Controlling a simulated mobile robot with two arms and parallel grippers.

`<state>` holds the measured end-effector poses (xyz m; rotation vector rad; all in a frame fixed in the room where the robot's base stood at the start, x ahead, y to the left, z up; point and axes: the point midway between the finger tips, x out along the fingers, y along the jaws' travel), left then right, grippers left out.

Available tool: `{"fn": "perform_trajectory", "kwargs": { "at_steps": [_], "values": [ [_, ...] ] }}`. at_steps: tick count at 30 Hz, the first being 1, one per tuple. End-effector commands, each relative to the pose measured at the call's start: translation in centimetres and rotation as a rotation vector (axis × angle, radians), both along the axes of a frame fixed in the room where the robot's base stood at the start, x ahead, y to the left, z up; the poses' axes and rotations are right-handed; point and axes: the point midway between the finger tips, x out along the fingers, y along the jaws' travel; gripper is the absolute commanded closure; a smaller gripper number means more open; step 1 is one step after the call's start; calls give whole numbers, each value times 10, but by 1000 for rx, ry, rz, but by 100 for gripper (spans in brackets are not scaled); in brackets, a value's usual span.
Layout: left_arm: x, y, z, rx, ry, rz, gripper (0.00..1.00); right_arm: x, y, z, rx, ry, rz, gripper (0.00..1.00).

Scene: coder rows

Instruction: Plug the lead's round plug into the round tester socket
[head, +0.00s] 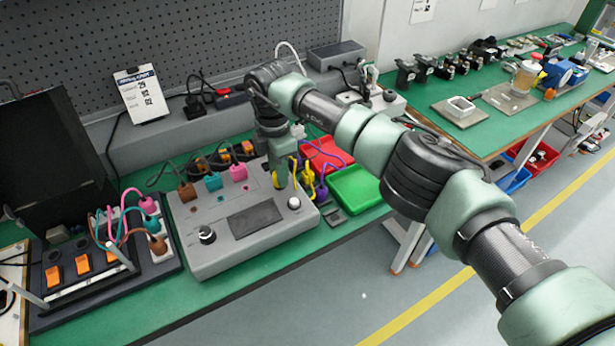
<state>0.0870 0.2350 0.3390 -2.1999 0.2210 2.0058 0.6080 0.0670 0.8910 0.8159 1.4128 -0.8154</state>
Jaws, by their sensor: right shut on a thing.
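The grey tester box (215,258) sits on the green bench, with a dark screen (255,218), a black knob (207,235) and a white knob (293,203). Brown (187,193), teal (212,181) and pink (238,172) plugs stand along its back part. My right gripper (279,181) points down over the tester's back right part and is shut on the lead's plug, which it mostly hides. I cannot tell whether this plug is in a socket; the round socket is not clearly visible. Yellow (307,184) and purple (321,191) plugs stand close on its right. My left gripper is out of view.
A dark fixture (165,268) with pink, teal and brown leads stands left of the tester. A red tray (325,153) and a green tray (358,190) lie to the right. A grey ledge (150,147) runs behind. The bench's front strip is clear.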

Motion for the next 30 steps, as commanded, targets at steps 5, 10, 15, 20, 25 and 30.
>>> {"fn": "perform_trajectory", "kwargs": {
  "at_steps": [5, 10, 15, 20, 25, 30],
  "values": [
    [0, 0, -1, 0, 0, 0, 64, 0, 0, -2, 0, 0, 0, 100],
    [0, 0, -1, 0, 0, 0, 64, 0, 0, -2, 0, 0, 0, 47],
    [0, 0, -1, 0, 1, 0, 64, 0, 0, -2, 0, 0, 0, 47],
    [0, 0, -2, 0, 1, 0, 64, 0, 0, 0, 0, 0, 0, 47],
    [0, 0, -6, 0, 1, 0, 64, 1, 0, 21, 0, -4, 0, 47],
    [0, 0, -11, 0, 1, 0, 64, 1, 0, 51, -1, -3, 0, 47]
  ]
}}
